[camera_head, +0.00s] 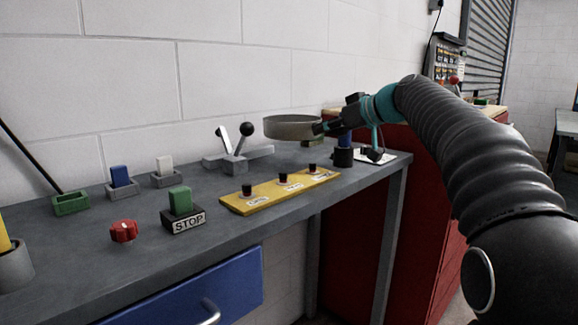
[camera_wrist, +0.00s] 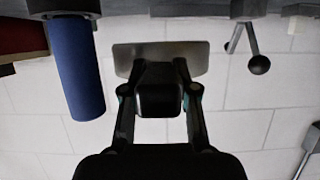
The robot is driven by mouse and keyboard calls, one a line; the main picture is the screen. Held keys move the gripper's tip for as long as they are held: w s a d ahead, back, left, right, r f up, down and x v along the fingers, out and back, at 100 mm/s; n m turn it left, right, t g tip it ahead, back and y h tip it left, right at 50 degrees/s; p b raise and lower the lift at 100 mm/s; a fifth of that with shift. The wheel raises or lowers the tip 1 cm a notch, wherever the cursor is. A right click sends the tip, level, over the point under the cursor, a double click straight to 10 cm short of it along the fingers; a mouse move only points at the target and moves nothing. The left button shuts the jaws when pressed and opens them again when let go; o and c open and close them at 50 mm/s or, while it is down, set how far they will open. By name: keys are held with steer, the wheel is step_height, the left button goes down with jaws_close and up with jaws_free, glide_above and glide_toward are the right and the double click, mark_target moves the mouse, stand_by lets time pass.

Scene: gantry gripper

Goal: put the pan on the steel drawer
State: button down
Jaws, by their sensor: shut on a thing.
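The round grey pan (camera_head: 290,128) is held up above the back of the grey bench, and its wall also shows in the wrist view (camera_wrist: 160,49). In the wrist view my gripper (camera_wrist: 160,92) covers the lower middle of the pan. A blue drawer (camera_head: 190,290) with a metal handle sits under the bench front. I cannot tell whether it is the steel drawer.
The grey bench (camera_head: 80,250) carries a yellow plate (camera_head: 265,193) with black knobs, a lever unit (camera_head: 235,160), a STOP block (camera_head: 184,218), a red knob (camera_head: 124,232) and small switches. A blue cylinder (camera_wrist: 78,70) stands close to my gripper. A red cabinet (camera_head: 350,240) stands behind the bench's right end.

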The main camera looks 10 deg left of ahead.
steer(key=f, duration=0.3)
steer(key=shift+d, duration=0.3)
steer(key=shift+f+b, duration=0.4)
steer(key=shift+f, duration=1.7)
steer(key=shift+f, duration=0.15)
steer(key=c, duration=1.2)
jaws_free()
